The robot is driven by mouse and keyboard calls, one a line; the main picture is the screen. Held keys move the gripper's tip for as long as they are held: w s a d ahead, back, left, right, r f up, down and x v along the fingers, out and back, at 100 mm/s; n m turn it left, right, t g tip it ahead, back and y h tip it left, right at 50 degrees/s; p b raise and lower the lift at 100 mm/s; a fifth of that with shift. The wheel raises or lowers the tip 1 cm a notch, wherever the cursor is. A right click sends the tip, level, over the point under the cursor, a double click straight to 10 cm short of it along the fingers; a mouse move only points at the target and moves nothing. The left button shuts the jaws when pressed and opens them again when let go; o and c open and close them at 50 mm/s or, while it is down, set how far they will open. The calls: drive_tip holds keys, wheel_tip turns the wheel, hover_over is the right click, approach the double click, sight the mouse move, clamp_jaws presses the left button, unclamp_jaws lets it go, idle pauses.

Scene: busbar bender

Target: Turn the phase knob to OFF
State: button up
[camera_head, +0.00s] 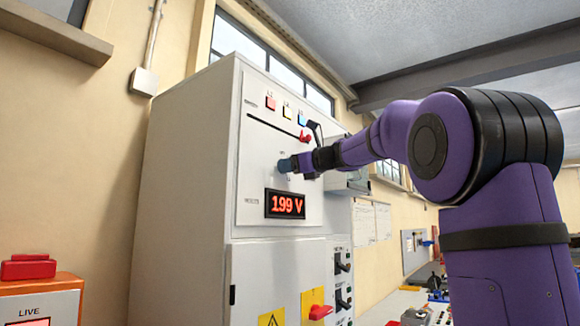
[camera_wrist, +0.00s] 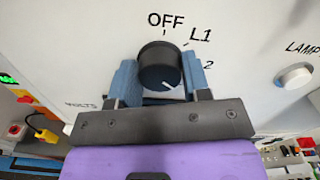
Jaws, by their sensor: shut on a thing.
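The phase knob (camera_wrist: 160,66) is round and black, on the light panel in the wrist view. OFF is printed above it, L1 at its upper right and a partly hidden label ending in 2 at its right. A short white mark on the knob is at its lower right, away from OFF. My gripper (camera_wrist: 159,76) has its blue fingers on the knob's left and right sides and is shut on it. In the head view my gripper (camera_head: 296,164) reaches the cabinet front above the voltage display (camera_head: 285,204), which reads 199 V, and hides the knob.
A lamp knob (camera_wrist: 294,77) is at the right in the wrist view. On the cabinet (camera_head: 185,190), a red lever handle (camera_head: 304,137) and coloured indicators sit above my gripper. A red handle (camera_head: 320,312) and black rotary switches are lower down. A LIVE box (camera_head: 38,303) stands at left.

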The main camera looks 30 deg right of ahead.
drive_tip(key=n, duration=2.5)
drive_tip(key=shift+f+n, duration=0.2)
drive_tip(key=shift+n, duration=0.2)
drive_tip(key=o, duration=0.9)
drive_tip(key=v, duration=1)
drive_tip(key=shift+s+d+r, duration=0.1)
drive_tip(key=shift+s, duration=0.3)
